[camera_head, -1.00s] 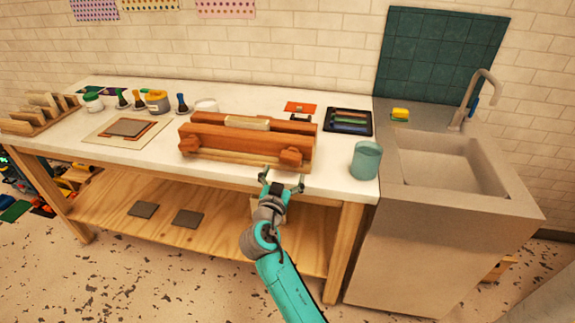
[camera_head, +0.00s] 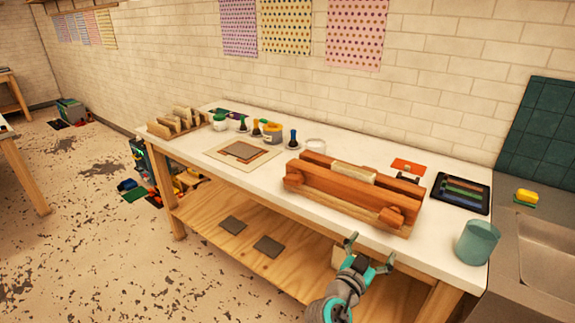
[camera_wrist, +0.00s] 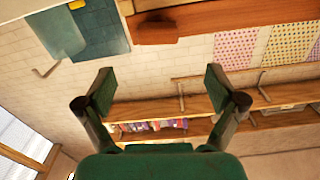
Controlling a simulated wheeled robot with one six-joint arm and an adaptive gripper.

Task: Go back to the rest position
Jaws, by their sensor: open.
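My gripper (camera_head: 369,254) is open and empty in the head view, in front of the workbench's front edge, below the wooden press (camera_head: 345,194). The press has a pale block on top and round wooden knobs at its front. In the wrist view my gripper (camera_wrist: 160,95) shows two spread dark green fingers with nothing between them. The underside of a wooden part, which I cannot name for sure, crosses the top of that view.
The white workbench (camera_head: 262,180) holds a teal cup (camera_head: 477,242) at its right front corner, a black tray (camera_head: 461,193), bottles and a wooden rack (camera_head: 180,122). A sink (camera_head: 543,250) stands right. Open floor (camera_head: 90,215) lies left.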

